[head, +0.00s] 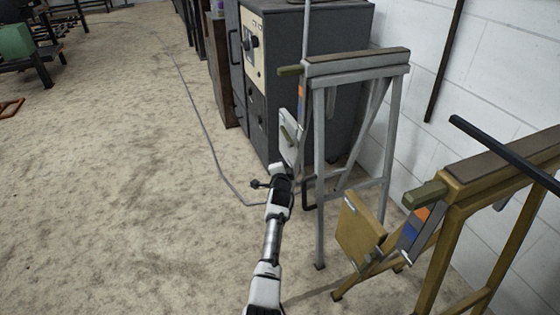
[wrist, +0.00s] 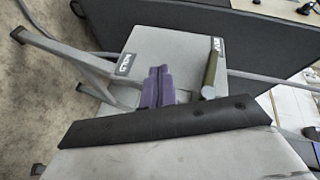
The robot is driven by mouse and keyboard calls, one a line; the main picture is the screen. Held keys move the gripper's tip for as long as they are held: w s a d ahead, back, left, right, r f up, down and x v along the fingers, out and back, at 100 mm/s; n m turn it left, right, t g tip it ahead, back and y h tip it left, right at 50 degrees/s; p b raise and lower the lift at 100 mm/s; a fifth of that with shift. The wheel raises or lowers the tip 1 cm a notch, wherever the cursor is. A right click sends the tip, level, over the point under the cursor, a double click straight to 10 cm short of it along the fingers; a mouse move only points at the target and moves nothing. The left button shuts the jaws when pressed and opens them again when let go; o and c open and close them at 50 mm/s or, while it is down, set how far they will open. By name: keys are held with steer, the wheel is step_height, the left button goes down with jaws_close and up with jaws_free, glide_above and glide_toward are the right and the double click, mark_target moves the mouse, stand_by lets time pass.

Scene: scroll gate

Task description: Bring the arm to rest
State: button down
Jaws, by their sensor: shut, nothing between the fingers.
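My arm reaches up from the bottom middle of the head view, and my gripper (head: 283,178) is at its far end, beside the grey metal stand (head: 319,160). The fingers are too small to make out there. In the wrist view my gripper (wrist: 158,80) shows as two purple fingers pressed together with nothing between them. They appear in front of a grey panel (wrist: 165,48) with dark labels, left of an olive-green handle (wrist: 211,72). I cannot tell whether the fingers touch the panel.
A dark grey cabinet (head: 350,30) stands behind the grey stand. A yellow-brown stand (head: 448,225) with a hanging panel (head: 360,228) is close on the right, near the white wall (head: 480,60). A cable (head: 205,125) lies on the floor. The floor to the left is mostly open.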

steer(key=shift+s+f, duration=0.3)
steer(key=shift+s, duration=0.15)
